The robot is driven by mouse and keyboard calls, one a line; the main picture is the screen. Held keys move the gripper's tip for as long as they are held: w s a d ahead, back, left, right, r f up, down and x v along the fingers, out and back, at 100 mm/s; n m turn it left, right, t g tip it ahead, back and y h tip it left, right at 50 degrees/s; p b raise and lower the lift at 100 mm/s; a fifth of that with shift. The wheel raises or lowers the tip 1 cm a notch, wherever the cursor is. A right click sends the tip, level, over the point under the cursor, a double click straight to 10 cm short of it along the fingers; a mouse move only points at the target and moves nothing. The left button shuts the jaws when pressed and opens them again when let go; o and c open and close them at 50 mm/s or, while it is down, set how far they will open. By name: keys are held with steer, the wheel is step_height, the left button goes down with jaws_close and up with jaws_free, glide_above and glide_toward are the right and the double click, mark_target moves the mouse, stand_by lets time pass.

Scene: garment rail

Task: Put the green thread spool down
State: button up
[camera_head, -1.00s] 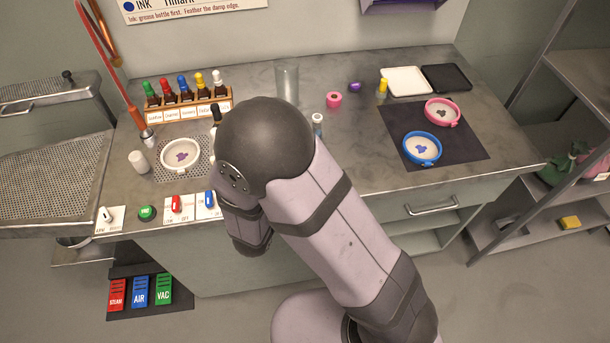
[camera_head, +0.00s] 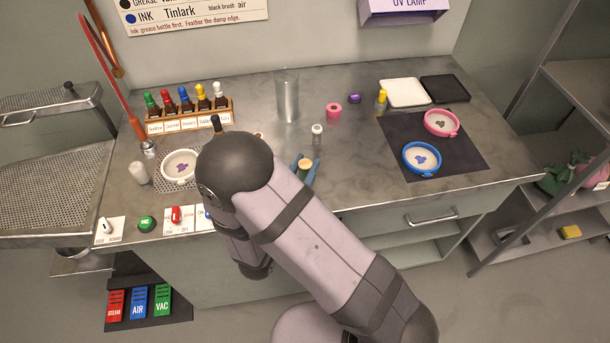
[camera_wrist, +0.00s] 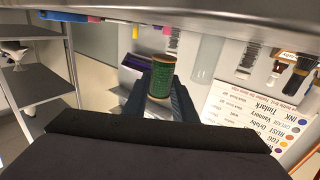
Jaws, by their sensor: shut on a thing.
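The green thread spool (camera_wrist: 162,76), a green cylinder with tan ends, is held upright between the two dark fingers of my gripper (camera_wrist: 159,88) in the wrist view. In the head view my gripper (camera_head: 303,172) shows as blue fingertips just right of my arm, over the front middle of the counter (camera_head: 350,165). The spool's tan end (camera_head: 305,163) shows between them. The wrist view appears upside down, with the counter along the top. I cannot tell whether the spool touches the counter.
A dark mat (camera_head: 465,160) with blue (camera_head: 422,172) and pink (camera_head: 457,133) rimmed dishes lies to the right. Bare counter lies between gripper and mat.

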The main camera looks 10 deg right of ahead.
mark_target(303, 181)
steer(key=shift+f+p, duration=0.3)
steer(key=shift+f, duration=1.45)
steer(key=shift+f+b, duration=0.3)
steer(key=o, duration=1)
steer(key=shift+r, duration=0.1)
steer(key=b+v, duration=0.2)
steer(key=v, duration=0.4)
steer(key=shift+w, duration=0.1)
steer(key=shift+o, duration=0.6)
steer(key=shift+v, duration=0.75)
